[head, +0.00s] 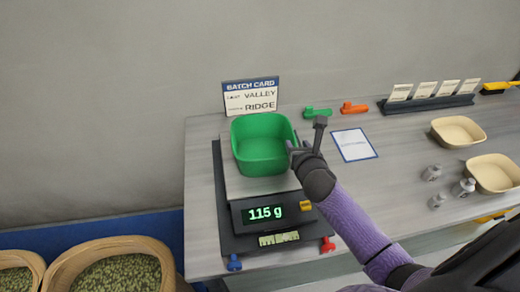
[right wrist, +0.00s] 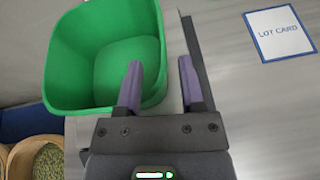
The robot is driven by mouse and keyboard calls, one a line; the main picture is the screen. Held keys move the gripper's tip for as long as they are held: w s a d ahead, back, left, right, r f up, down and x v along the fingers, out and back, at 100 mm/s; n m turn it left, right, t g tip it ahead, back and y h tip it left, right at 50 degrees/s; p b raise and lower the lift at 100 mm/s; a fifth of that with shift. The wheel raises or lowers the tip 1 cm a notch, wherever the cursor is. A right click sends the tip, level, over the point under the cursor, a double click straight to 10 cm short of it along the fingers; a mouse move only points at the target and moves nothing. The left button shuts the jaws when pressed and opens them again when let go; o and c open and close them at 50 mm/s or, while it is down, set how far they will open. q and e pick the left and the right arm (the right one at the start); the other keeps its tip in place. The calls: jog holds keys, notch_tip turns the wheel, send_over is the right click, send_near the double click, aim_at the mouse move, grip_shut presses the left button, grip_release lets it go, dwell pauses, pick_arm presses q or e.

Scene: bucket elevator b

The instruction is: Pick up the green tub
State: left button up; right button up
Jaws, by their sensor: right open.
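The green tub (head: 262,150) stands upright on the scale's plate (head: 240,187) in the head view, and its visible inside looks empty. The scale display (head: 265,213) reads 115 g. My right gripper (head: 296,150) is at the tub's right side. In the right wrist view the gripper (right wrist: 160,72) is open. One finger overlaps the inside of the tub (right wrist: 100,50) and the other is outside its right wall, so the wall shows between them. I cannot tell whether either finger touches it. My left gripper is not in view.
A batch card (head: 250,97) stands behind the tub. A green scoop-like piece (head: 317,113), an orange one (head: 354,108) and a lot card (head: 354,145) lie to the right. Beige bowls (head: 458,131) and small metal weights (head: 464,188) are farther right.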

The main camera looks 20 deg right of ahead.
aim_at(294, 143)
jog(key=b+x, duration=0.1)
jog(key=x, duration=0.2)
jog(key=shift+w+f, duration=0.25)
jog(key=shift+f, duration=0.1)
jog(key=shift+r, duration=0.1)
grip_shut()
jog(key=shift+s, duration=0.1)
dwell(0.3)
dwell(0.5)
